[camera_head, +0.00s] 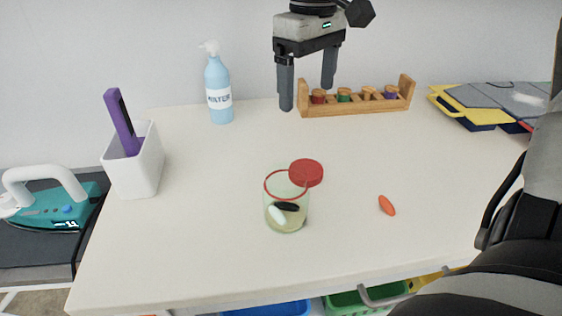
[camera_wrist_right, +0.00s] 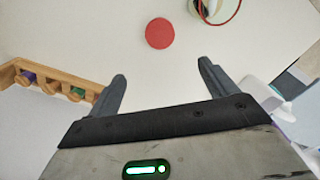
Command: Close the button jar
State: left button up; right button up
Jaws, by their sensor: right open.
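A clear jar (camera_head: 288,210) with a red rim stands upright and open near the middle of the table. Dark and pale pieces lie inside it. A round red lid (camera_head: 306,172) is behind and right of the jar's rim in the head view. In the right wrist view the lid (camera_wrist_right: 159,33) shows apart from the jar (camera_wrist_right: 215,10), whose upper part is cut off. An orange oval piece (camera_head: 387,205) lies on the table right of the jar. My right gripper (camera_head: 307,90) is open, empty and fingers-down above the table's back, beyond the lid. My left gripper is not in view.
A wooden rack (camera_head: 357,106) with coloured pegs stands behind my right gripper. Yellow-grey cases (camera_head: 480,100) are at back right.

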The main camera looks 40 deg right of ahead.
jog(key=s, duration=0.1)
jog(key=b, duration=0.1)
send_over(305, 162)
jog(key=s+a, duration=0.1)
jog(key=s, duration=0.1)
jog(key=f, duration=0.9)
jog(key=shift+w+f, duration=0.2)
jog(key=shift+f, duration=0.6)
jog(key=shift+w+a+f+b, duration=0.15)
jog(key=shift+f+b, duration=0.3)
jog(key=shift+f, duration=2.15)
jog(key=c, duration=1.1)
